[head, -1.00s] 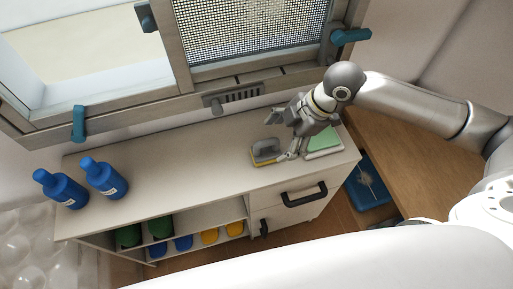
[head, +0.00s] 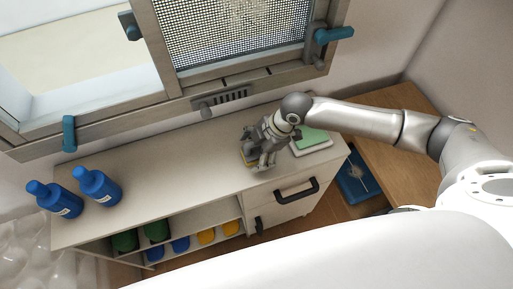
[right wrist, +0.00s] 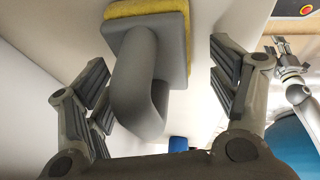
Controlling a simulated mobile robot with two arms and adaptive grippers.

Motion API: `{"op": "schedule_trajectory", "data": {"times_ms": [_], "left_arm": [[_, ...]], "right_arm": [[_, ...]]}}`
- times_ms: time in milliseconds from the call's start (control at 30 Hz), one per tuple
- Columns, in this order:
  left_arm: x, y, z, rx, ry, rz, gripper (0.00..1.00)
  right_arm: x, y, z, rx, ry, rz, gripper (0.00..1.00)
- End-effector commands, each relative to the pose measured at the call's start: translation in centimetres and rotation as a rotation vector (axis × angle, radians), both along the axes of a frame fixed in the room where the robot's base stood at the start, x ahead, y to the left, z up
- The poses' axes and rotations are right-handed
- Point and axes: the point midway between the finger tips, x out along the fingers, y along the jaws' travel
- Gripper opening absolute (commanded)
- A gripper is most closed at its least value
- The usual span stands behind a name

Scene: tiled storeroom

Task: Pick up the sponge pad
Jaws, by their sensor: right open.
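The sponge pad has a grey curved handle on a grey plate with a yellow sponge layer. In the head view a bit of the sponge pad (head: 246,160) shows on the cabinet top (head: 190,175), mostly hidden behind my right gripper (head: 259,160). In the right wrist view the sponge pad (right wrist: 147,70) lies between the two spread fingers of my right gripper (right wrist: 165,95). The fingers are open, one on each side of the handle, with gaps. Another gripper, seemingly my left (right wrist: 283,60), shows small at the upper right of the wrist view; its opening is unclear.
A green pad on a white tray (head: 311,143) lies to the right of the sponge pad. Two blue bottles (head: 97,186) stand at the left end of the cabinet. The window frame (head: 195,103) rises behind. The cabinet top between bottles and gripper is clear.

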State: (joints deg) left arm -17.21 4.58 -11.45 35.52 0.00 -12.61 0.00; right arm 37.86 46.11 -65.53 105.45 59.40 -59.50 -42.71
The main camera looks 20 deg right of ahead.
Motion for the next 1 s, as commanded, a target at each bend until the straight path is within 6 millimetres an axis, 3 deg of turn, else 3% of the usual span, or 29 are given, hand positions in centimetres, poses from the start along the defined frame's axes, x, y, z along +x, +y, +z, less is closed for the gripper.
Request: {"op": "schedule_trajectory", "data": {"times_ms": [167,533,833,1000], "left_arm": [[0.0,0.1,0.0,0.001,0.001,0.001,0.40],[0.0,0.1,0.0,0.001,0.001,0.001,0.40],[0.0,0.1,-0.1,0.001,0.001,0.001,0.40],[0.0,0.0,-0.6,0.000,0.000,0.000,0.40]], "right_arm": [[0.0,0.0,0.0,0.000,0.000,0.000,0.79],[0.0,0.0,0.0,0.000,0.000,0.000,0.31],[0.0,0.0,0.2,0.000,-0.001,0.000,0.30],[0.1,0.0,1.3,0.001,-0.002,0.000,0.30]]}}
